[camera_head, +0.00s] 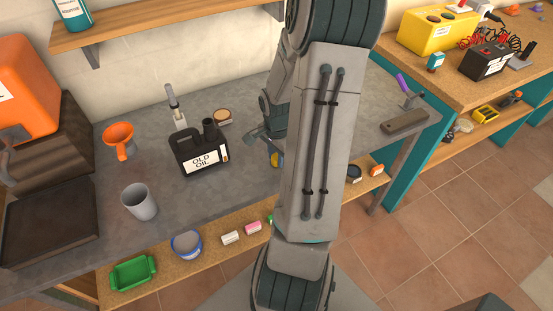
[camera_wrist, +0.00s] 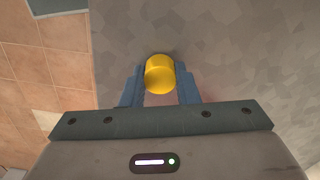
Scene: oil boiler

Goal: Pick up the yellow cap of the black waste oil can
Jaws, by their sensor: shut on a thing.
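The yellow cap (camera_wrist: 159,74) is between the two blue fingers of my gripper (camera_wrist: 160,88) in the wrist view, and the fingers are shut on it. In the head view a bit of the cap (camera_head: 275,160) shows just left of my arm, over the grey workbench; my arm hides much of my gripper there. The black waste oil can (camera_head: 202,150), labelled "OLD OIL", stands upright on the bench to the left of my gripper. Its spout is dark and no yellow cap shows on it. I cannot tell whether the cap touches the bench.
A lower shelf (camera_head: 210,255) holds small items. Another table (camera_head: 440,75) stands at the right.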

